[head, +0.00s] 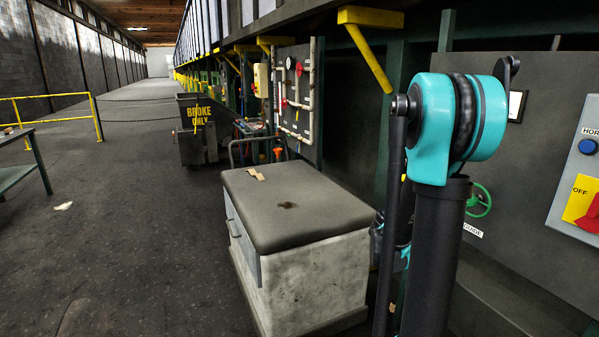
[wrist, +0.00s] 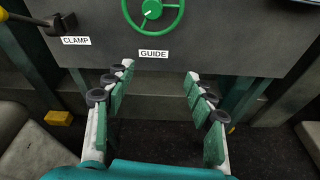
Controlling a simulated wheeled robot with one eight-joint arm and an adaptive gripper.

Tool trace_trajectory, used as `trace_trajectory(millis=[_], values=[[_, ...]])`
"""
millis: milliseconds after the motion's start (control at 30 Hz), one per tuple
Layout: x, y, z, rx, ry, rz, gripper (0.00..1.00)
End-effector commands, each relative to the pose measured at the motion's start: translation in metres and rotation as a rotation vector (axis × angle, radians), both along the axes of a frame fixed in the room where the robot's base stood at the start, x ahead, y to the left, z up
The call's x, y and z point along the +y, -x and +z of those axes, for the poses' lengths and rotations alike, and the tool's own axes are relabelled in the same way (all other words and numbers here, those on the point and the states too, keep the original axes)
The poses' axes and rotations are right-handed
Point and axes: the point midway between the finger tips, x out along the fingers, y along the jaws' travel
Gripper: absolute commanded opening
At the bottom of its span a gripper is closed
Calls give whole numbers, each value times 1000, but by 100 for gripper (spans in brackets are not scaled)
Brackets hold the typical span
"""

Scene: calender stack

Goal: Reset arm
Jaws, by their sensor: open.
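My arm (head: 440,150), with a turquoise joint and black links, stands at the right of the head view. My gripper (wrist: 158,80) shows in the wrist view with its two green-padded fingers spread apart and nothing between them. Past the fingertips is a grey panel (wrist: 220,35) with a green handwheel (wrist: 150,10) above a label reading GUIDE. In the head view, the green handwheel (head: 479,202) shows just right of my arm. The gripper's fingers cannot be made out in the head view.
A padded bench box (head: 290,205) stands left of my arm. A dark BROKE ONLY bin (head: 197,130) is farther back. A control box (head: 575,190) is at the right edge. Yellow railing (head: 50,97) and a table (head: 22,172) are at left. The aisle floor (head: 130,220) is largely clear.

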Motion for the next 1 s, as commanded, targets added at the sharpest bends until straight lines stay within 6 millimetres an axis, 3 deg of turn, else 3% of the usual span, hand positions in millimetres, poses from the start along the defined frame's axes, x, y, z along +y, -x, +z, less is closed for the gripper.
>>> trace_trajectory(millis=[300, 500, 633, 800, 1000], values=[[109, 87, -77, -594, -840, -338, 55], [197, 144, -119, -835, -1299, -738, 55], [246, 174, -134, -910, -1494, -1004, 55], [281, 196, -143, -943, -1606, -1221, 55], [288, 200, -143, -949, -1627, -1273, 55]])
